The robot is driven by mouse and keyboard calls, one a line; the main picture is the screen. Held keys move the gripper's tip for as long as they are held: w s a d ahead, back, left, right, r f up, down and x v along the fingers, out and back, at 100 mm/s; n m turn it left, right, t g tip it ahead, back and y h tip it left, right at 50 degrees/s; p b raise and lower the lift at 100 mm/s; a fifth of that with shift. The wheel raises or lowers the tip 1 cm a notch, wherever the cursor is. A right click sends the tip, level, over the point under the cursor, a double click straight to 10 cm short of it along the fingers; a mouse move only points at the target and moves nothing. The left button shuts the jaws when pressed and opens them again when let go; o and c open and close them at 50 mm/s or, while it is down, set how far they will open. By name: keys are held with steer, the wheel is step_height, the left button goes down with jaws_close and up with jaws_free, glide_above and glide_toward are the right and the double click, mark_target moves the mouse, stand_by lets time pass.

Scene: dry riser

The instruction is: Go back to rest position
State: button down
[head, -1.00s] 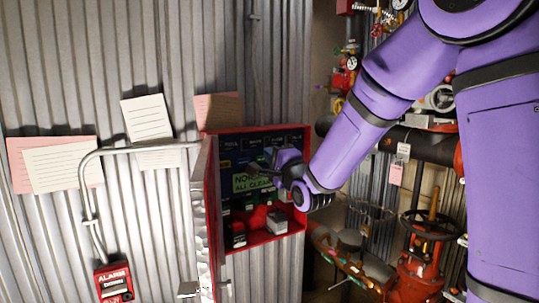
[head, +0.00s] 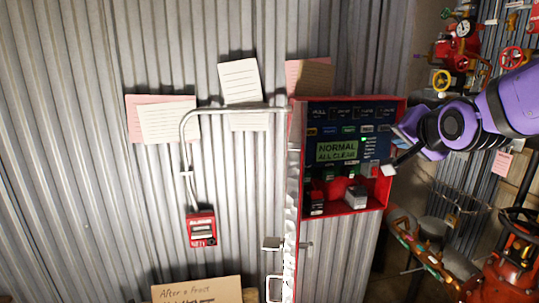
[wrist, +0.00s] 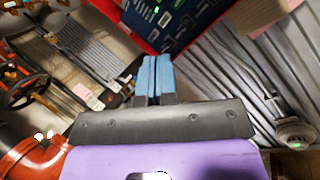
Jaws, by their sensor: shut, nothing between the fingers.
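My gripper (head: 390,168) is at the right edge of the red alarm panel box (head: 403,112) in the head view, with my purple arm reaching in from the right. In the wrist view the two blue fingers of my gripper (wrist: 153,64) lie together with nothing between them. The panel's screen (head: 337,151) is green and reads "NORMAL ALL CLEAR". The panel door (head: 293,200) stands open on the left, seen nearly edge-on. Part of the panel also shows at the top of the wrist view (wrist: 178,20).
A red alarm pull station (head: 201,229) and a grey conduit (head: 184,150) are on the corrugated wall, with paper notes (head: 240,82) above. Red pipework with a valve wheel (head: 520,228) stands at the right. A cardboard sign (head: 197,290) is at the bottom.

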steer(key=s+d+f+n+g, duration=0.1)
steer(key=s+n+g, duration=0.3)
steer(key=s, duration=0.7)
steer(key=s+d+f+n+g, duration=0.1)
steer(key=s+n+g, duration=0.3)
steer(key=s, duration=0.8)
steer(key=shift+s+d+f+h, duration=0.25)
steer(key=shift+f+h, duration=0.15)
steer(key=shift+f, duration=0.3)
